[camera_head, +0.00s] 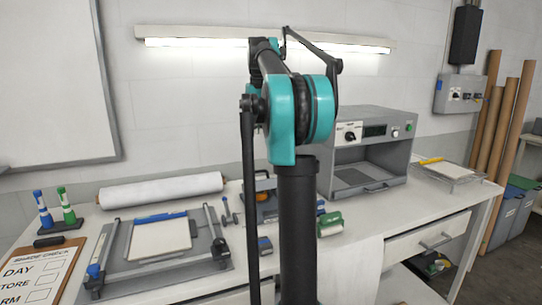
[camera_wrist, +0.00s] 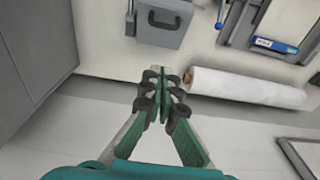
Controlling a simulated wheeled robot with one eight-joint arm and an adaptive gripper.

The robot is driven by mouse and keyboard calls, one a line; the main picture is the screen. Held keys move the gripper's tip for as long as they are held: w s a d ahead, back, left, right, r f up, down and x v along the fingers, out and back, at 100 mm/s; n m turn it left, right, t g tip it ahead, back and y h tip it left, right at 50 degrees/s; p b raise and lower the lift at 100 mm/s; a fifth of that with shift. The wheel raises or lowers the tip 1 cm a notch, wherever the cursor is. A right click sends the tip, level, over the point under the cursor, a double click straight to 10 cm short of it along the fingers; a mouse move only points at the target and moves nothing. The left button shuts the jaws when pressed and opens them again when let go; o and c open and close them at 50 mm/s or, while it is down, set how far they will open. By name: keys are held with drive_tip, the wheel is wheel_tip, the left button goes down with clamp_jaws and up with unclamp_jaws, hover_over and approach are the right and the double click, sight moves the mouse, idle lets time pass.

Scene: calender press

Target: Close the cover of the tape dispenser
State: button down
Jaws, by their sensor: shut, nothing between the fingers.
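A grey box with a dark handle (camera_head: 265,186), possibly the tape dispenser, stands on the bench at the back, partly hidden by my arm. My gripper (camera_wrist: 163,80) is shut and empty, apart from this box in the wrist view. In the head view I cannot make out my fingers.
A white roll (camera_head: 160,189) lies along the wall. A flat frame (camera_head: 200,252) with a white sheet is at the front left. A green-and-white object (camera_head: 330,224) and a small blue-grey object (camera_head: 264,246) lie near the bench front.

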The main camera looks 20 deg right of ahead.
drive_tip(key=f, duration=0.8)
drive_tip(key=s+f, duration=0.1)
drive_tip(key=f, duration=0.3)
drive_tip(key=shift+a+f, duration=0.1)
drive_tip(key=shift+a, duration=0.05)
drive_tip(key=shift+s+f, duration=0.35)
drive_tip(key=shift+s, duration=0.1)
drive_tip(key=shift+s+f+t, duration=0.2)
drive_tip(key=shift+s+t, duration=0.05)
drive_tip(key=shift+t, duration=0.15)
